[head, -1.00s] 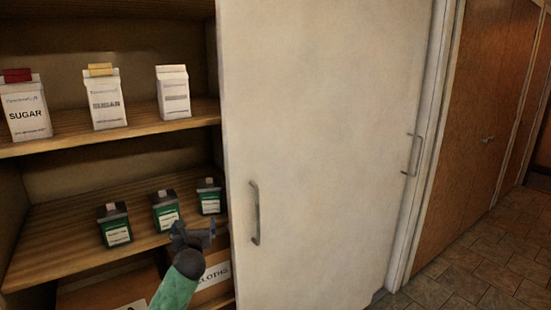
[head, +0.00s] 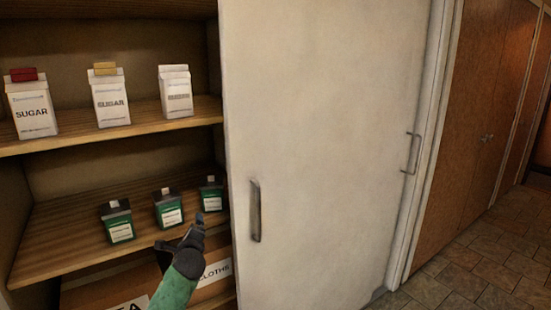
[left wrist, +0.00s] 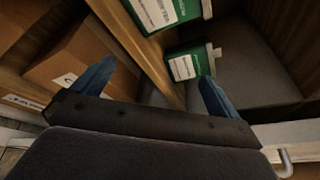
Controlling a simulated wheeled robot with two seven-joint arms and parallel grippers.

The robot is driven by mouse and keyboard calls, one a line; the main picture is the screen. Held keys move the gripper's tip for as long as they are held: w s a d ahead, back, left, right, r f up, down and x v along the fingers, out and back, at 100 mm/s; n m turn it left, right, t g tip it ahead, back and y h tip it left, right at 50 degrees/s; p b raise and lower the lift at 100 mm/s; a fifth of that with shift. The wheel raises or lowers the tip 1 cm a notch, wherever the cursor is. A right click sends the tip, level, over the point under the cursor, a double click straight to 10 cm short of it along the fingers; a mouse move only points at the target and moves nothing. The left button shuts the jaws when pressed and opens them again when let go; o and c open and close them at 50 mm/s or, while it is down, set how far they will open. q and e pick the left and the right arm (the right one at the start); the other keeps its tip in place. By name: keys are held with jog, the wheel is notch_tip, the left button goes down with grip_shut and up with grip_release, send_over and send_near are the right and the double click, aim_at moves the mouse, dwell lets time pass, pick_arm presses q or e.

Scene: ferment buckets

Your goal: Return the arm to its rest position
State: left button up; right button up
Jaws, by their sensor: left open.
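My left gripper (head: 180,229) is in front of the lower shelf's edge, near the right-hand green container (head: 211,194). In the left wrist view its two blue fingers (left wrist: 155,85) are spread wide with nothing held between them. Two green containers show beyond the fingers in that view, the closer-looking one (left wrist: 186,66) near the right finger. The head view also shows the left green container (head: 117,221) and the middle green container (head: 168,208) upright on the lower shelf. My right gripper is in neither view.
A white sliding door (head: 320,150) with a vertical handle (head: 255,211) stands just right of the gripper. Cardboard boxes (head: 215,272) sit below the lower shelf. Several cartons, such as the red-topped sugar carton (head: 32,112), stand on the upper shelf. Tiled floor (head: 470,250) is clear at right.

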pick_arm(q)
jog(key=s+d+f+n+g+h, duration=0.2)
jog(key=s+d+f+n+g, duration=0.2)
jog(key=s+f, duration=0.7)
jog(key=s+d+f+n+g+h, duration=0.1)
jog(key=s+d+f+n+g, duration=0.3)
jog(key=s, duration=2.2)
jog(key=s+d+f+n+g+h, duration=0.2)
jog(key=s+d+f+n+g, duration=0.2)
jog(key=s+f+n, duration=0.7)
jog(key=s+f+g, duration=0.2)
jog(key=s+f, duration=0.5)
jog(key=f, duration=0.2)
jog(key=shift+s+d+f+n+h, duration=0.2)
jog(key=shift+n+h, duration=0.1)
jog(key=shift+n, duration=0.1)
jog(key=shift+a, duration=0.1)
